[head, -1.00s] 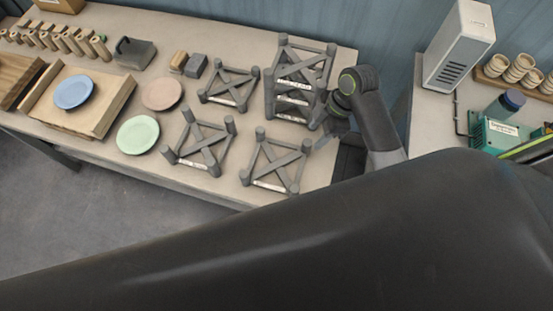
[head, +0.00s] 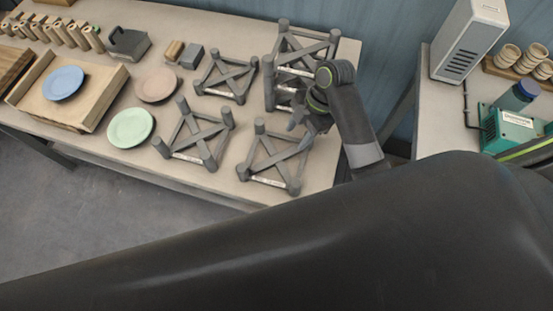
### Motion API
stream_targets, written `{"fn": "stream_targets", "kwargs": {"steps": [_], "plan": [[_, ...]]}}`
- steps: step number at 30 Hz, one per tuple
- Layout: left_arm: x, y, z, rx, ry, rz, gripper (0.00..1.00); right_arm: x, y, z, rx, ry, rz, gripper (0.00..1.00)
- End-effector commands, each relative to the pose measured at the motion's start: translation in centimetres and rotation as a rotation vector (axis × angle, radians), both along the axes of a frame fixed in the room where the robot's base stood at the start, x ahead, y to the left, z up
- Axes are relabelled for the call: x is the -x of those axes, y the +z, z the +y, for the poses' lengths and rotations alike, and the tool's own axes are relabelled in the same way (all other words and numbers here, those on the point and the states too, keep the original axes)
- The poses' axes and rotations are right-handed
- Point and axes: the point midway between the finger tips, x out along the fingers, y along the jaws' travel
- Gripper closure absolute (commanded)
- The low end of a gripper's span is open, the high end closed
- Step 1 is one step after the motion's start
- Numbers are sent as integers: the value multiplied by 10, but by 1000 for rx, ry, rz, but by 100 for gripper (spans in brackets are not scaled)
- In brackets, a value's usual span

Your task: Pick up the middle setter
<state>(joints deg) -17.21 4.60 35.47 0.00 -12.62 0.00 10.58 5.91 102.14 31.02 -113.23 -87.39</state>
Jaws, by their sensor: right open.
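The setters are grey X-shaped frames with corner posts and white labels. One setter (head: 226,77) stands at the back, one (head: 196,139) at the front left and one (head: 274,162) at the front right. A stack of setters (head: 303,45) stands at the back right. I cannot tell for sure which one is the middle setter. My right gripper (head: 299,122) is open and empty, just in front of the stack and above the back edge of the front right setter. The right arm hides part of the stack. My left gripper is not in view.
A blue plate (head: 63,84) sits on a wooden tray (head: 112,99). Small blocks (head: 191,57) lie behind. A side table (head: 439,120) with a white box stands right.

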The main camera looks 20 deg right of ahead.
Motion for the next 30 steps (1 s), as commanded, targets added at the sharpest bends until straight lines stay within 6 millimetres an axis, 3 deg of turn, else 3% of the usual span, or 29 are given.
{"fn": "stream_targets", "kwargs": {"steps": [10, 19, 28, 30], "plan": [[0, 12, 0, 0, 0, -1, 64, 5, -26, 13, -1, -3, 5, 53], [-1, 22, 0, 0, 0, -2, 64, 10, -62, 29, 0, -1, 2, 53], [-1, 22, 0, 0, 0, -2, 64, 10, -66, 30, 2, -1, -1, 53], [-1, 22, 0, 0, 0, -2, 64, 10, -66, 30, 2, -1, -1, 61]]}}
